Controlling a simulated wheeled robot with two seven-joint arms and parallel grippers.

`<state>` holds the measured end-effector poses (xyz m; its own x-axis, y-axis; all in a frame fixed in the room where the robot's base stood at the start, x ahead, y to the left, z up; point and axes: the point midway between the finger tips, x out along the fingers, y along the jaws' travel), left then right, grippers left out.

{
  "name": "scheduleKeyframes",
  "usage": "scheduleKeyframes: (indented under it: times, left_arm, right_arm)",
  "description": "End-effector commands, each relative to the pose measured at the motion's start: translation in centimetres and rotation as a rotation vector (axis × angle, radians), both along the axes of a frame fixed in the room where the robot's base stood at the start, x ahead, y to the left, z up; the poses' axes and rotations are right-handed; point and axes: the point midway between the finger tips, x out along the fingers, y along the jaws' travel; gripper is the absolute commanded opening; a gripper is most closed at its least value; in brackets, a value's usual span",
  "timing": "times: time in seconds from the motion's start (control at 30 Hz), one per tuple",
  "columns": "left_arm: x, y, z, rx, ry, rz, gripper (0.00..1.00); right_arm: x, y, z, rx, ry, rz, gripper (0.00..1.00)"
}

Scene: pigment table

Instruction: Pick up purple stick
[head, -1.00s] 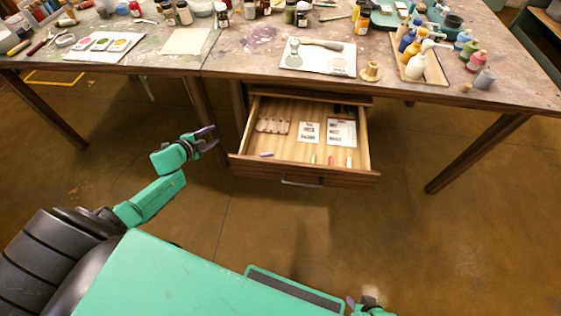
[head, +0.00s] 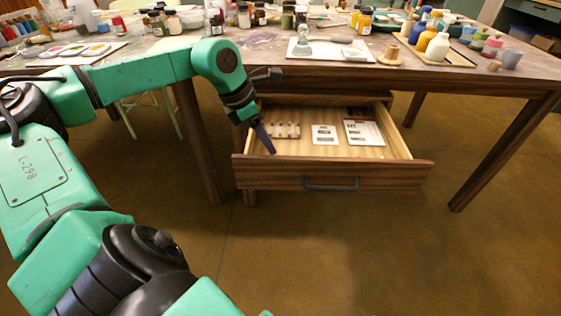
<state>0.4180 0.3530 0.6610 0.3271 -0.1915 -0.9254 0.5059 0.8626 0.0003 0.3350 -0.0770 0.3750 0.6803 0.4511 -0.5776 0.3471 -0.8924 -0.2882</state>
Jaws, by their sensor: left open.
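The wooden drawer (head: 335,180) under the table is pulled open. My left gripper (head: 264,138) points down at the drawer's front left part, with its dark fingers at or just inside the drawer. It counts as open, though the gap between the fingers is hard to see from here. The purple stick does not show now; the drawer's front panel or my gripper hides its place. I cannot tell whether the fingers touch it. My right gripper is out of view.
The drawer holds white cards (head: 363,132) and a row of small pale pieces (head: 287,130). The tabletop (head: 270,57) above carries jars, bottles (head: 437,46) and a white tray (head: 335,50). The floor (head: 380,240) before the drawer is clear.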

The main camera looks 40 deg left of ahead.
Motion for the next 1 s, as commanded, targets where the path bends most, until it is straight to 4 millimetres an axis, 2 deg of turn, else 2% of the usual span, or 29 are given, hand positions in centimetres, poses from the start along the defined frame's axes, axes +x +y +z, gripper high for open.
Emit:
scheduleKeyframes:
  times: [0.33,0.43,0.67,0.7,0.8,1.0]
  left_arm:
    - [2.0,-0.9,-5.2,-0.003,0.002,0.002,0.52]
    - [2.3,-1.1,-5.8,-0.004,0.0,0.003,0.52]
    - [2.4,-1.1,-5.8,-0.002,-0.003,0.003,0.52]
    - [2.4,-1.1,-5.8,-0.002,-0.003,0.003,0.36]
    - [2.4,-1.1,-5.8,-0.003,-0.003,0.003,0.0]
    - [2.4,-1.1,-5.8,-0.003,-0.003,0.003,0.0]
  right_arm:
    - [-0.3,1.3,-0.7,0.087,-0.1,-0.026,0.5]
    - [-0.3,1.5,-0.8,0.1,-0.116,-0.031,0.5]
    - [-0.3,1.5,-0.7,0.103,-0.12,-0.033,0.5]
    - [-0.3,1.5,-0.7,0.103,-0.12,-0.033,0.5]
    - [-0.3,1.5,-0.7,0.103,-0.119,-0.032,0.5]
    - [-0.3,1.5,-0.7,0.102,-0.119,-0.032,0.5]
